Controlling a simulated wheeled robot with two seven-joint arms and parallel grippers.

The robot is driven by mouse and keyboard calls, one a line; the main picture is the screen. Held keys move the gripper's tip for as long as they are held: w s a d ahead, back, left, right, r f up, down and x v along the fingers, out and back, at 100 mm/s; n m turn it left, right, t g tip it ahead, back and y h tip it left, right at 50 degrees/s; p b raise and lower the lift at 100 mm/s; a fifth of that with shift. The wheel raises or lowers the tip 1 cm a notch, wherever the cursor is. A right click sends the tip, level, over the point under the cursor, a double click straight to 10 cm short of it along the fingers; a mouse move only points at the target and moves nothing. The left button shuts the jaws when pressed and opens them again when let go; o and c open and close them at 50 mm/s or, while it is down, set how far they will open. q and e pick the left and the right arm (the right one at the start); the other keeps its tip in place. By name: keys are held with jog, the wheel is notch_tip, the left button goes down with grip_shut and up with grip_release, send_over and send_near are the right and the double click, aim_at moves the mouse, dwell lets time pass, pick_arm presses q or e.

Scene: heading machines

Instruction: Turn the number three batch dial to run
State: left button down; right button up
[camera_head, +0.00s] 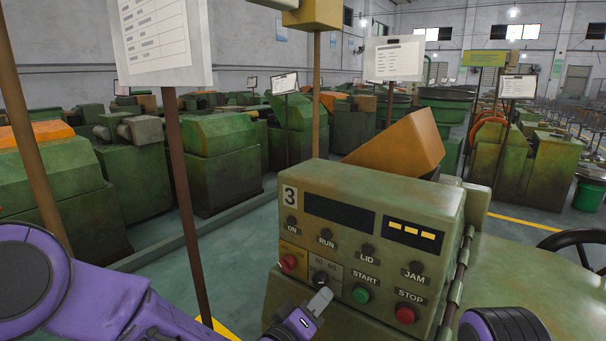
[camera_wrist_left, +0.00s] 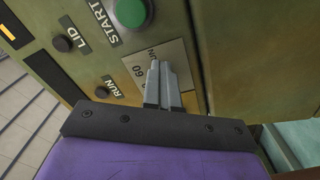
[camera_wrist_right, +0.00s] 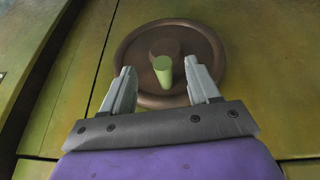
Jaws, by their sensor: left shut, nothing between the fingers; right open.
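The green control panel (camera_head: 375,235) carries a number 3 plate (camera_head: 290,196). Its batch dial (camera_head: 320,279) is a dark knob on a grey plate with number marks, between a red knob and the START button. In the left wrist view the dial plate (camera_wrist_left: 142,72) shows 60 and RUN lettering; the fingers hide the knob. I cannot tell which mark the dial points to. My left gripper (camera_head: 324,294) is shut and empty, its tips just in front of the dial; touching is unclear. It also shows in the left wrist view (camera_wrist_left: 161,66). My right gripper (camera_wrist_right: 159,66) is open.
The green START button (camera_head: 361,295), red STOP button (camera_head: 405,314) and red knob (camera_head: 288,263) sit close around the dial. A round brown disc (camera_wrist_right: 205,45) with a pale green peg is in front of my right gripper. A sign post (camera_head: 186,200) stands left of the panel.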

pick_arm(q)
jog(key=shift+w+a+f, duration=0.3)
jog(key=shift+w+f, duration=0.05)
jog(key=shift+d+b+v, duration=0.25)
jog(key=shift+b+v, duration=0.35)
jog(key=shift+v, duration=2.2)
jog(key=s+a+f+n+g+y, duration=0.15)
jog(key=a+f+y, duration=0.25)
jog(key=a+f, duration=0.45)
jog(key=s+a+f+g+y, duration=0.35)
jog(key=a+f, duration=0.25)
jog(key=f, duration=0.6)
jog(key=s+a+f+g+y, duration=0.3)
jog(key=s+a+f, duration=0.4)
jog(key=s, duration=0.4)
jog(key=s+a+f+g+y, duration=0.3)
jog(key=s+a+f, duration=0.5)
jog(key=s, duration=0.3)
jog(key=shift+s+a+f+g, duration=0.25)
jog(key=shift+f+g, duration=0.05)
jog(key=shift+f, duration=0.1)
